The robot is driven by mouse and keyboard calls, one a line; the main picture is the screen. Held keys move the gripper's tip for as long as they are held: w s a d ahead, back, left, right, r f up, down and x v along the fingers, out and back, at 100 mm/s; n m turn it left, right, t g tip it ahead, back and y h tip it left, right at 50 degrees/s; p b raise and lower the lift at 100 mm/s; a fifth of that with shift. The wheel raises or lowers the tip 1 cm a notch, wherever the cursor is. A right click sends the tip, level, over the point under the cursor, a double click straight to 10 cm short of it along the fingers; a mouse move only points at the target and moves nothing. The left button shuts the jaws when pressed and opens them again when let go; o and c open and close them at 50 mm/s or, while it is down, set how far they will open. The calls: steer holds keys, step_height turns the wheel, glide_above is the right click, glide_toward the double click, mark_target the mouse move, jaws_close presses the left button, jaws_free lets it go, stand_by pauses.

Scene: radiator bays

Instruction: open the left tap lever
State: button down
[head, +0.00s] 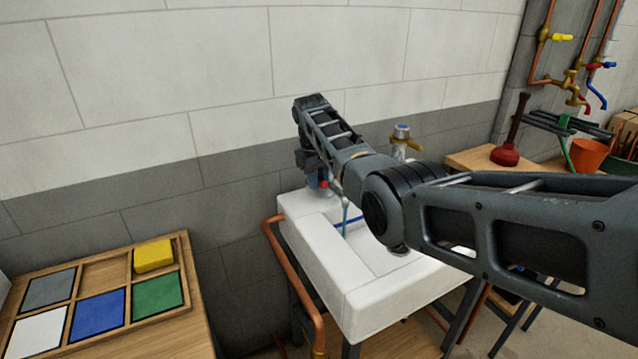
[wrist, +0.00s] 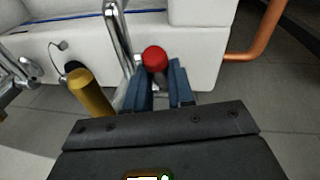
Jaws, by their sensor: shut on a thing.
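The left tap stands at the back left of the white sink (head: 365,316), mostly hidden behind my arm in the head view. Its lever's red round end (head: 323,184) shows there beside my blue fingers. In the wrist view the red end of the left tap lever (wrist: 155,57) lies between the fingertips of my gripper (wrist: 160,76). My gripper is shut on this lever. A chrome spout (wrist: 119,36) rises just left of the fingers in the wrist view. A thin bluish strip hangs over the basin in the head view; I cannot tell whether it is water.
A second tap (head: 402,133) with a brass lever stands further right on the sink. A copper pipe (head: 292,270) runs along the sink's left side. A wooden tray (head: 190,277) with coloured squares and a yellow sponge-like block (head: 153,256) is at left. A red plunger (head: 505,154) stands right.

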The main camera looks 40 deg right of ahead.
steer(key=shift+r, duration=0.2)
steer(key=c, duration=1.2)
jaws_free()
steer(key=shift+s, duration=0.1)
steer(key=shift+o, duration=1.2)
steer(key=v, duration=0.7)
steer(key=shift+r, duration=0.4)
steer(key=shift+a, duration=0.1)
